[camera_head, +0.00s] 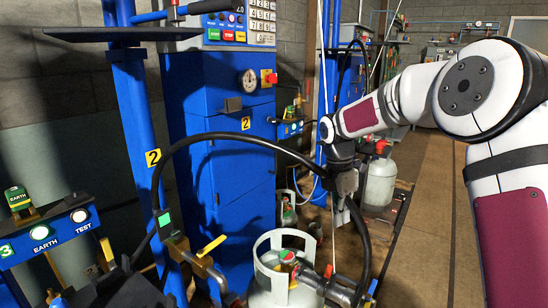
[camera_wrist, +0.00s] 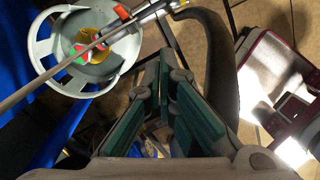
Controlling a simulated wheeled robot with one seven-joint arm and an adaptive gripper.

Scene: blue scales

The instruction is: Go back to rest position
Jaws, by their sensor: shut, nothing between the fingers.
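My gripper (camera_head: 342,208) hangs pointing down from my white and maroon arm, right of the middle in the head view. In the wrist view its two green-padded fingers (camera_wrist: 167,70) come together at the tips with nothing seen between them. The nearest gas cylinder (camera_head: 284,268) stands below and left of my gripper. Its white collar ring (camera_wrist: 42,58) shows at the upper left of the wrist view, with a filling fitting (camera_wrist: 128,22) across its top. The black hose (camera_head: 300,158) arches over the cylinder and passes close to my gripper; I cannot tell whether they touch.
A blue scale cabinet (camera_head: 222,140) with a keypad stands behind the hose. A blue post (camera_head: 133,130) is left of it. Another cylinder (camera_head: 380,182) stands behind my gripper. An earth/test box (camera_head: 50,238) is at lower left. Open floor (camera_head: 430,230) lies to the right.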

